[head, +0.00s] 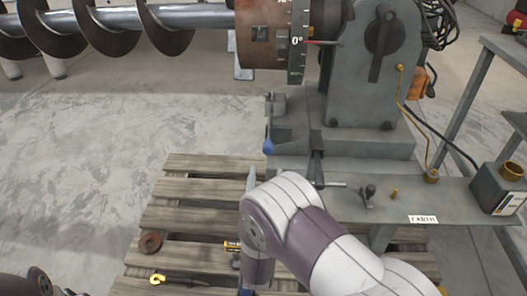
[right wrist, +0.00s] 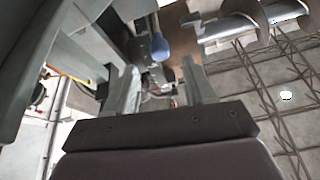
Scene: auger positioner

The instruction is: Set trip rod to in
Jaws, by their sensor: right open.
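A rod with a blue knob (head: 268,146) sticks out at the left side of the grey machine base (head: 345,145); I take it for the trip rod. In the right wrist view the blue knob (right wrist: 159,47) shows beyond the fingers, between their lines. My right gripper (right wrist: 160,78) is open with nothing between its fingers. In the head view only a pale fingertip of my right gripper (head: 251,179) shows, below the knob and apart from it; my arm hides the rest. My left gripper is not in view.
A wooden pallet (head: 185,215) lies below, with a yellow-hooked tool (head: 178,280) and a rusty ring (head: 151,242). The large auger (head: 150,20) and its rusty dial drum (head: 262,35) are above. A grey box (head: 497,187) stands at right. The concrete floor at left is clear.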

